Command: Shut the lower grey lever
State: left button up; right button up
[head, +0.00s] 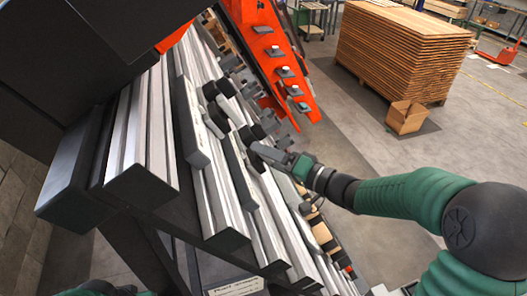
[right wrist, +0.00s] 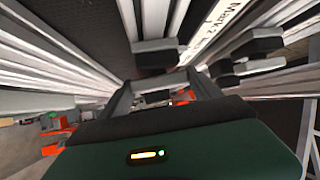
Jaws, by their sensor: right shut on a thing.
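My right gripper (head: 268,154) reaches in from the right to the aluminium profiles of the gantry, its fingertips by a dark-ended lever. In the right wrist view the two grey fingers (right wrist: 163,88) stand on either side of a small grey piece with a dark end (right wrist: 157,97). It appears to be the lower grey lever, mostly hidden by the fingers and the palm. More black-ended levers (head: 217,90) sit further up the profiles. A black-ended block (right wrist: 156,53) lies just beyond the fingers. My left gripper is out of view.
Long aluminium profiles (head: 216,205) run diagonally close by my right gripper. An orange frame (head: 285,65) with small grey pads stands behind. A stack of wooden boards (head: 395,55) and an open cardboard box (head: 405,118) stand on the floor.

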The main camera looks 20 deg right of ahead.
jog(key=shift+d+r+m+g+h, duration=0.1)
jog(key=shift+r+m+g+h, duration=0.1)
jog(key=shift+m+h, duration=0.35)
jog(key=shift+d+r+m+g+h, duration=0.1)
jog(key=shift+m+g+h, duration=0.1)
jog(key=shift+m+h, duration=0.3)
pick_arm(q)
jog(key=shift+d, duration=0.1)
pick_arm(e)
jog(key=shift+h, duration=0.25)
jog(key=shift+w, duration=0.1)
jog(key=o, duration=1)
jog(key=shift+o, duration=1.3)
jog(key=shift+d, duration=0.1)
jog(key=shift+o, duration=0.6)
jog(key=shift+s+d, duration=0.1)
jog(key=shift+s, duration=0.1)
pick_arm(q)
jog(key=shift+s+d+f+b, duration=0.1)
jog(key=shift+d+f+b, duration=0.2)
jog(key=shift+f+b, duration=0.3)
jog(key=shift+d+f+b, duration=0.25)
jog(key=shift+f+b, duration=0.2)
jog(key=shift+b, duration=0.15)
pick_arm(e)
jog(key=d+v, duration=0.1)
jog(key=v, duration=1.6)
jog(key=shift+f, duration=0.25)
